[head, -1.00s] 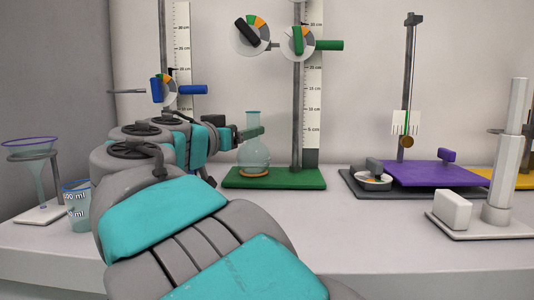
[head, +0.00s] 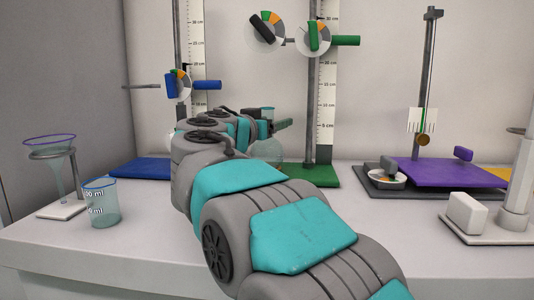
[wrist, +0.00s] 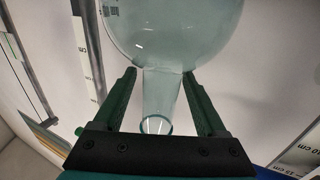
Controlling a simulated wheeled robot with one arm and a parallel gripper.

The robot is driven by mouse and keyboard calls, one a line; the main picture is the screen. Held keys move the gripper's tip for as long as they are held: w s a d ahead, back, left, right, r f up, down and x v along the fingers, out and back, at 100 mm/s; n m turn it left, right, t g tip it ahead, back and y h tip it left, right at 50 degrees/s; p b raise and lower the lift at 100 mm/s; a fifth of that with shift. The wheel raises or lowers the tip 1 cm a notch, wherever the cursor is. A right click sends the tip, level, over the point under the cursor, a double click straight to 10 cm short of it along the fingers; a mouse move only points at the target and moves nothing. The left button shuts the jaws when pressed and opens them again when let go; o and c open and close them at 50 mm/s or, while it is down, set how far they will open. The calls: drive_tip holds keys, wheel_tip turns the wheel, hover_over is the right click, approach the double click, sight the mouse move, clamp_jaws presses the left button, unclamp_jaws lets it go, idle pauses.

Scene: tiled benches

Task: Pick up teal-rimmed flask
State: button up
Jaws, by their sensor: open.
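The teal-rimmed flask (head: 268,152) is clear, with a round body and a narrow neck. In the head view it is at the green stand base (head: 318,176), partly hidden behind my arm. In the wrist view the flask (wrist: 175,35) shows its round body at the top and its teal rim towards the gripper's palm. My gripper (wrist: 159,75) is open, with one green finger on each side of the neck and a visible gap on both sides. In the head view my gripper (head: 283,125) is at the height of the flask's neck.
A blue-rimmed beaker (head: 103,208) and a purple-rimmed funnel on a stand (head: 62,211) are at the left. A blue stand base (head: 142,168) lies behind my arm. A purple platform (head: 450,173) and a white block (head: 467,213) are at the right.

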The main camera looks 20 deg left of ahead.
clamp_jaws()
idle(0.4)
idle(0.9)
